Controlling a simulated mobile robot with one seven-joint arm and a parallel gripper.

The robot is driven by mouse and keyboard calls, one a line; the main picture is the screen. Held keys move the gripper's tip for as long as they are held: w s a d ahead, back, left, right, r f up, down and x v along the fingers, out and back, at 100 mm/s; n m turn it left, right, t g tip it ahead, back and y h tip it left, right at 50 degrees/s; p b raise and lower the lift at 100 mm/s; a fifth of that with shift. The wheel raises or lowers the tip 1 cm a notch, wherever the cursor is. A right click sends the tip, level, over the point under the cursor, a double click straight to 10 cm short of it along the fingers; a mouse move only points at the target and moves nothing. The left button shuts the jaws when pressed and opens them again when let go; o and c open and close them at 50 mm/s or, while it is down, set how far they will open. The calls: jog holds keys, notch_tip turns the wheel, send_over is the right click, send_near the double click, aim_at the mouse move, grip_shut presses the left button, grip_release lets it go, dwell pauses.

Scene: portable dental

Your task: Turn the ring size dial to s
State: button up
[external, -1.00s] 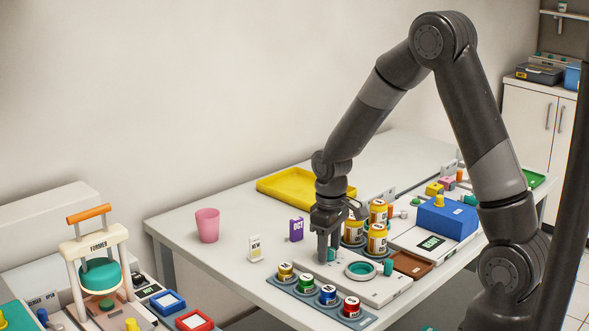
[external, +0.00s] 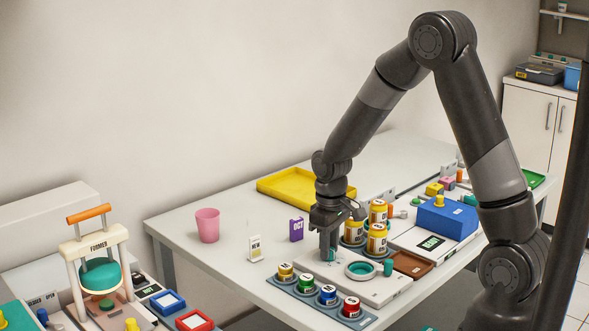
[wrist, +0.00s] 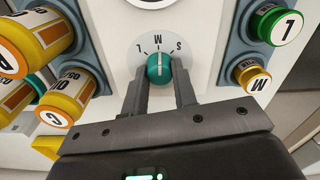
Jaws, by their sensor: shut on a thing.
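The ring size dial is a teal round knob (wrist: 159,68) on a white panel, centred in the wrist view. Letters L, M and S are printed in an arc around its far side, L at left, M at top, S at right. A pale line on the knob points up, roughly towards M. My gripper (wrist: 160,84) is shut on the knob, one finger on each side. In the external view my gripper (external: 329,252) points down at the white panel (external: 390,288), and its fingers mostly hide the knob.
Several colored, labelled jars (external: 328,295) stand in a grey rack in front of the panel. Yellow jars (external: 377,240) stand close behind my gripper. A teal-lined ring (external: 362,270) sits to the right on the panel. A pink cup (external: 207,225) and a purple box (external: 296,229) stand left.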

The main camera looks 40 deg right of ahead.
jog(key=m, duration=0.6)
jog(key=shift+m, duration=0.4)
dwell(0.5)
jog(key=o, duration=1)
notch_tip(320, 180, up, 11)
jog(key=shift+f, duration=0.1)
